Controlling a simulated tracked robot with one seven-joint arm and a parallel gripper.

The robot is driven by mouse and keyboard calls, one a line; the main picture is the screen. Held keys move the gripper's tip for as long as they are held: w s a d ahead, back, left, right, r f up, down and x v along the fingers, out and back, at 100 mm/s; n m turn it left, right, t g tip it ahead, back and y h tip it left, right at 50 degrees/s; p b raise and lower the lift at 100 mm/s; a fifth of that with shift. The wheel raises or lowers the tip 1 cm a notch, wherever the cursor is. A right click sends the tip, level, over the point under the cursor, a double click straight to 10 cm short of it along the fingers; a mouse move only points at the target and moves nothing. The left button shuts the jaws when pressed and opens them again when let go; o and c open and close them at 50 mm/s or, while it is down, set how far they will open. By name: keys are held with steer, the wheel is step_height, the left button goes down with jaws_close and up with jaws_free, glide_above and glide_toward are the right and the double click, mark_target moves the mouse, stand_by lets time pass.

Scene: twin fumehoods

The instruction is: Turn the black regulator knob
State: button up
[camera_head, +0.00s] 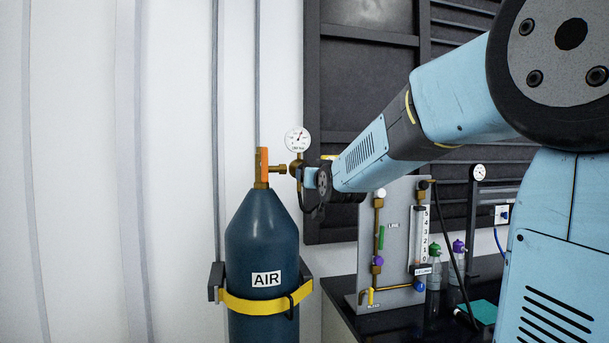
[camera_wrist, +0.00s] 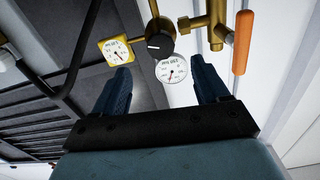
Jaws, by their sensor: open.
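The black regulator knob (camera_wrist: 160,46), round with a white mark, sits on the brass regulator (camera_wrist: 216,30) in the wrist view. My gripper (camera_wrist: 161,69) is open, with one dark blue finger on each side of the picture below the knob. Nothing is between the fingers that I can see them holding; the knob appears just beyond the fingertips, roughly centred between them. In the head view, my wrist (camera_head: 325,183) is at the regulator beside the cylinder top and hides the knob and most of the gripper.
An orange handle (camera_wrist: 242,42) is at right. The blue AIR cylinder (camera_head: 262,240) is strapped to the wall. A flowmeter panel (camera_head: 397,235) stands on the black bench (camera_head: 345,310).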

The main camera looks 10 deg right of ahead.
glide_toward(292, 166)
steer(key=w+d, duration=0.1)
steer(key=w+d+f, duration=0.1)
steer(key=w+f, duration=0.1)
steer(key=w, duration=0.1)
steer(key=shift+w+d, duration=0.1)
steer(key=shift+d, duration=0.3)
